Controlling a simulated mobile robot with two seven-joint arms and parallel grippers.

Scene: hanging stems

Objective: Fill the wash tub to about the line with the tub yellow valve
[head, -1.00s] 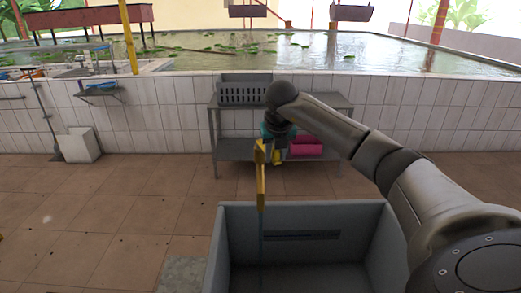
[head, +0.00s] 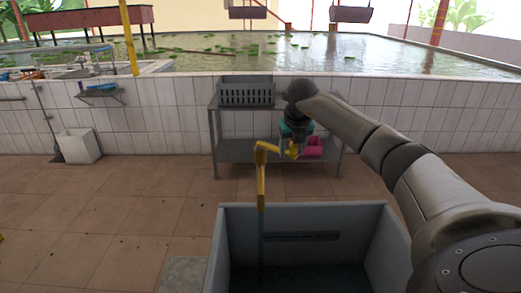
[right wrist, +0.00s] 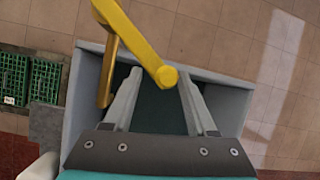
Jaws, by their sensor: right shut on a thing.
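The wash tub (head: 215,245) is a grey, open box in front of me, with a dark line (head: 300,237) across its far inner wall. Dark bluish-green water seems to cover its bottom, below the line. The yellow valve (head: 261,175) stands over the tub's left part, with a thin bluish stream (head: 261,240) under its spout. My right gripper (head: 292,150) is at the valve's lever, shut on it. In the right wrist view the lever's round end (right wrist: 167,76) sits between the fingertips, above the tub (right wrist: 225,80). My left gripper is not in view.
A grey metal shelf (head: 232,152) with a grey crate (head: 247,92) and a pink item (head: 313,150) stands behind the tub by the tiled pool wall (head: 420,110). A white bin (head: 78,146) stands at left.

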